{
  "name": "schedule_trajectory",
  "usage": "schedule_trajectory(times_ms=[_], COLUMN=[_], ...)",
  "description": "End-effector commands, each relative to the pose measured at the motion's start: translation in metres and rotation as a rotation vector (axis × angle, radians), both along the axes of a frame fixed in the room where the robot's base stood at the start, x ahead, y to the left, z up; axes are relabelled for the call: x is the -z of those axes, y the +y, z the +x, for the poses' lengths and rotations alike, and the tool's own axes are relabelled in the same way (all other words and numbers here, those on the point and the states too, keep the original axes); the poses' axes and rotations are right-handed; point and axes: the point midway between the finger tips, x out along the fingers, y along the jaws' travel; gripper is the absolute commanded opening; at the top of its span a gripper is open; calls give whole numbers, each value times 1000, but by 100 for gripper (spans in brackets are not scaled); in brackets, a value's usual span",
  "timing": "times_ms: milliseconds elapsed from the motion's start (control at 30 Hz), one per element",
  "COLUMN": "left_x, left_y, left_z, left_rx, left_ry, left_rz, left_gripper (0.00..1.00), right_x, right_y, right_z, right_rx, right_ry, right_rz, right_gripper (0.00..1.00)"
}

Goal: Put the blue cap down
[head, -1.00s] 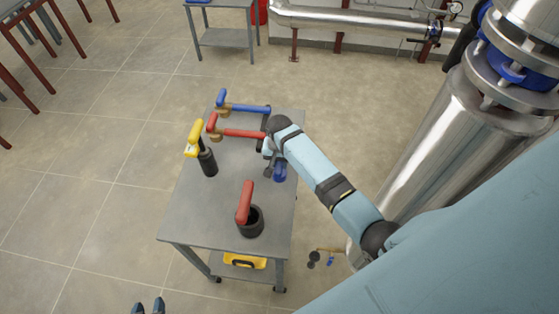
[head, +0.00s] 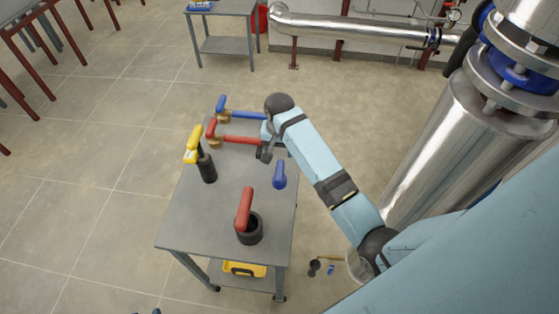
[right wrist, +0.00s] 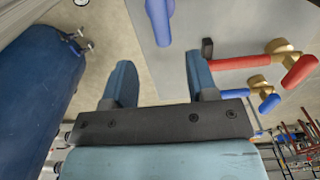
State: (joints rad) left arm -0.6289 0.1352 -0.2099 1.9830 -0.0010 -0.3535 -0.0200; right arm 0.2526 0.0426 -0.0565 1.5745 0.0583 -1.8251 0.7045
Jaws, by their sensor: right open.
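The blue cap (head: 279,175) stands on the grey table (head: 205,225), near its right edge. It also shows at the top of the right wrist view (right wrist: 160,22). My right gripper (head: 265,153) is open and empty, just behind the cap and apart from it in the head view. Its two fingers are spread wide in the right wrist view (right wrist: 160,80), with the cap beyond them. Of my left gripper, only what may be a small tip (head: 157,311) shows at the bottom edge of the head view.
Blue-handled (head: 242,114) and red-handled (head: 235,138) valves lie at the table's back. A yellow-handled black tool (head: 207,168) stands left, and a red handle (head: 244,208) rises from a black cup (head: 252,233) in front. A large steel pipe (head: 440,150) stands right.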

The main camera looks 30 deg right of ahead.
Motion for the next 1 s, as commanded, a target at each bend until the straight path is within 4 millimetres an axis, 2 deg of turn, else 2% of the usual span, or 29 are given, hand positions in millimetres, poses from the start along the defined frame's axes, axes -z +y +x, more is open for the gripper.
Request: schedule_trajectory(times_ms=[100,200,267,367,533,600,700,900,1000], left_x=[4,5,5,5,3,2,1,1,1], left_y=[0,-1,-1,-2,-3,-3,-4,-4,-4], left_z=[-2,-2,-2,-2,1,3,5,5,5], left_rx=[0,0,-1,-2,-4,-4,-4,-5,-5], left_ry=[4,6,6,6,1,-2,-5,-6,-5], left_rz=[0,-2,-3,-6,-7,-8,-8,-9,-9], left_gripper=[43,43,43,43,43,43,43,43,43], right_x=[-15,-20,-15,9,64,80,92,87,78], right_y=[0,0,0,3,13,21,34,61,69], right_z=[0,-1,-5,-20,-67,-91,-129,-200,-224], right_rx=[0,-4,-19,-82,-292,-390,-525,-728,-784], right_ry=[-1,-4,-18,-85,-307,-412,-562,-834,-927], right_rz=[1,0,-2,-9,-39,-55,-83,-143,-170], right_gripper=[53,53,53,53,53,53,53,53,53])
